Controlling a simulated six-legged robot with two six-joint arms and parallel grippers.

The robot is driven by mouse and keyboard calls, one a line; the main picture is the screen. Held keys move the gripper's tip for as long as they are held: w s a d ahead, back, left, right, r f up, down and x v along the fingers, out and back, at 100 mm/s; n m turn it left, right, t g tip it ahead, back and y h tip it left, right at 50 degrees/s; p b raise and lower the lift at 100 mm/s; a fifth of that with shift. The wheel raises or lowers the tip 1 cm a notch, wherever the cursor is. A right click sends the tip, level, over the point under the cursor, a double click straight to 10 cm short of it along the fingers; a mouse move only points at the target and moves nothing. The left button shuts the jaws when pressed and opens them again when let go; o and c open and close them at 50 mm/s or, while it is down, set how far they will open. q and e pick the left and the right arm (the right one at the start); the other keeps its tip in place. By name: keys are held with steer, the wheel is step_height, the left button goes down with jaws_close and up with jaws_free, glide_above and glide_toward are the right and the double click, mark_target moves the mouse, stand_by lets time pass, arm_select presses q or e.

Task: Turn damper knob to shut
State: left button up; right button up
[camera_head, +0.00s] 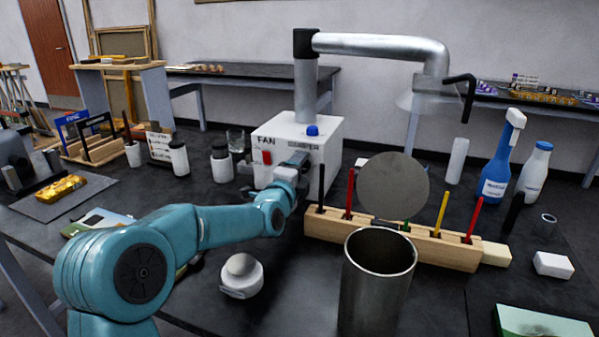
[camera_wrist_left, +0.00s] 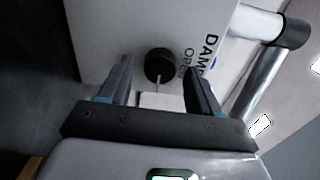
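The white control box (camera_head: 324,146) stands on the dark bench, marked FAN and DAMPER on its front. In the left wrist view the black round damper knob (camera_wrist_left: 159,64) sits on the white box face, beside the words DAMPER and OPEN. A thin pale line runs from the knob toward the gripper's palm. My left gripper (camera_head: 294,166) is at the front of the box, below the DAMPER label, and hides the knob in the head view. Its fingers (camera_wrist_left: 157,68) are apart, one on each side of the knob, with visible gaps. My right gripper is not in view.
A metal duct (camera_head: 380,46) rises behind. A wooden rack (camera_head: 430,247) with coloured sticks and a metal cylinder (camera_head: 366,295) stand to the right. A white jar (camera_head: 241,275) is in front.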

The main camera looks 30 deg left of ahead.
arm_select(q)
steer(key=shift+s, duration=0.15)
steer(key=v, duration=1.6)
steer(key=shift+b, duration=0.35)
steer(key=shift+s, duration=0.15)
